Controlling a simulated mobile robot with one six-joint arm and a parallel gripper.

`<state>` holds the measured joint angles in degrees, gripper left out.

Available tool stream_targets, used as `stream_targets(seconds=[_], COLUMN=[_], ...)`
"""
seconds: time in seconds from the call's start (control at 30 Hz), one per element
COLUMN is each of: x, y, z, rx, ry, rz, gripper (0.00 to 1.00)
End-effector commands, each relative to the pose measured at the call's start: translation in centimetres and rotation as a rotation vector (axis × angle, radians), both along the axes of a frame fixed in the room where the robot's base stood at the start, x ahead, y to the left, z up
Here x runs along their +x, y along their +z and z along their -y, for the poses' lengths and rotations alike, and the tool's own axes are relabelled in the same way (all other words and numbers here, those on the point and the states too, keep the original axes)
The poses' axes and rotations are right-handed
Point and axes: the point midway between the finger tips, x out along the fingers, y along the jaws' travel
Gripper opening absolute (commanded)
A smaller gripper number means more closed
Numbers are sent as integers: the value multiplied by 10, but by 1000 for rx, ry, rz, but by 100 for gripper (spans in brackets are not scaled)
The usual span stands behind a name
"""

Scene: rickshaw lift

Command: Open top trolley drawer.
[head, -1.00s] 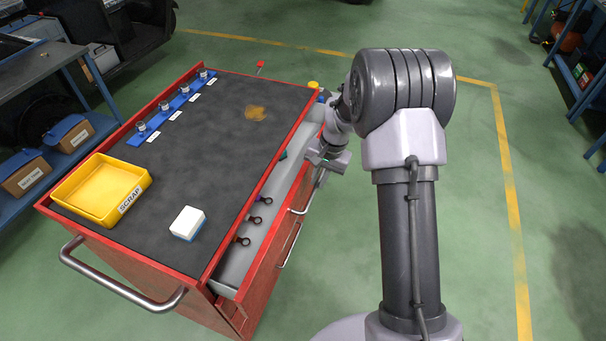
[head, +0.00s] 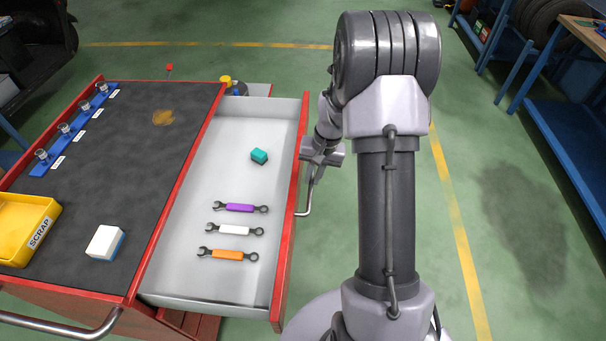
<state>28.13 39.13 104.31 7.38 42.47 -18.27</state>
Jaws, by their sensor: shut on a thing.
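The red trolley (head: 120,280) has a dark top mat. Its top drawer (head: 190,215) is pulled far out to the right, and its grey inside is in plain view. In the drawer lie a teal block (head: 259,156), a purple wrench (head: 240,208), a white wrench (head: 235,230) and an orange wrench (head: 228,254). The drawer's metal handle (head: 306,200) runs along the outside of its red front. My gripper (head: 315,172) is shut on the handle near its far end. My arm partly hides the fingers.
On the trolley top are a yellow scrap bin (head: 22,228), a white and blue block (head: 105,242) and a blue rack (head: 72,132) with several small parts. A blue workbench (head: 560,130) stands at the right. Green floor between is clear.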

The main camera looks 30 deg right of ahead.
Motion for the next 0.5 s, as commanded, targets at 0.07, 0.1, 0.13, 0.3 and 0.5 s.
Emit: stream_targets(seconds=[0.07, 0.1, 0.13, 0.3, 0.5], x=[-1, -2, -2, -3, -3], y=[0, 0, 1, 1, 1], z=[3, 4, 4, 5, 5], rx=[-1, -1, -1, -1, -1], ry=[0, 0, 0, 0, 0], rz=[1, 2, 2, 2, 2], gripper=[0, 0, 0, 0, 0])
